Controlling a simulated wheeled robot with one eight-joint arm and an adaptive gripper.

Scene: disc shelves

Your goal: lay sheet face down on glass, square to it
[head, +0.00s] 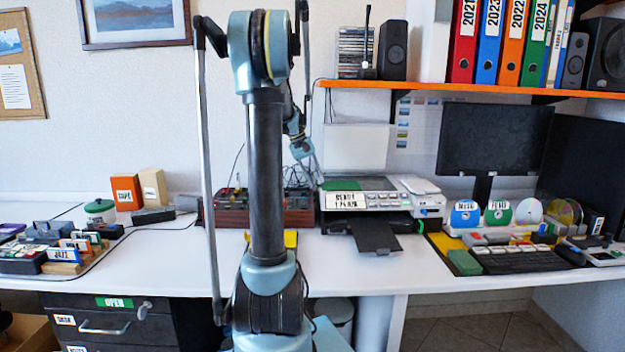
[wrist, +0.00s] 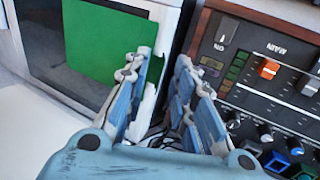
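The green sheet (wrist: 100,40) lies plain side up over one end of the dark glass (wrist: 38,30) and reaches onto its pale frame; in the head view, it shows (head: 340,185) at the left end of the printer-scanner (head: 375,198). My gripper (wrist: 165,75) is open, with a clear gap between the fingers. Its left finger overlaps the sheet's right edge in the picture; I cannot tell whether they touch. The gripper is small in the head view (head: 316,172).
A wood-sided mixer panel (wrist: 270,80) with knobs and faders stands close to the right finger. A pale upright panel (head: 355,147) stands behind the scanner. An orange shelf (head: 460,89) hangs above. The white desk (head: 350,265) in front is mostly clear.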

